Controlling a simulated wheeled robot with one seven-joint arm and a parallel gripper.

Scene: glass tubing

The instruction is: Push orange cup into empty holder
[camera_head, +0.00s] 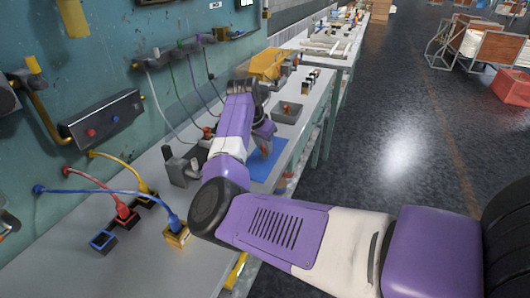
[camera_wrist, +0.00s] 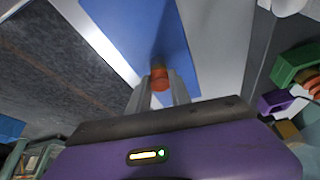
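The orange cup (camera_wrist: 159,78) shows in the wrist view as a small orange cylinder between my two fingertips. My gripper (camera_wrist: 160,88) has a finger against each side of it and appears shut on it. In the head view my gripper (camera_head: 264,140) is over the blue mat (camera_head: 270,163), pointing down, and an orange patch shows at its fingers. The mat also shows in the wrist view (camera_wrist: 175,40). A grey square holder (camera_head: 287,112) stands on the bench just beyond my gripper. I cannot tell whether it is empty.
Red (camera_head: 124,214), yellow (camera_head: 141,186) and blue (camera_head: 174,222) plugs with cables stand in small holders at the near left. A dark open box with a blue rim (camera_head: 102,242) is beside them. Grey upright blocks (camera_head: 181,168) stand left of my arm. The bench edge lies right of the mat.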

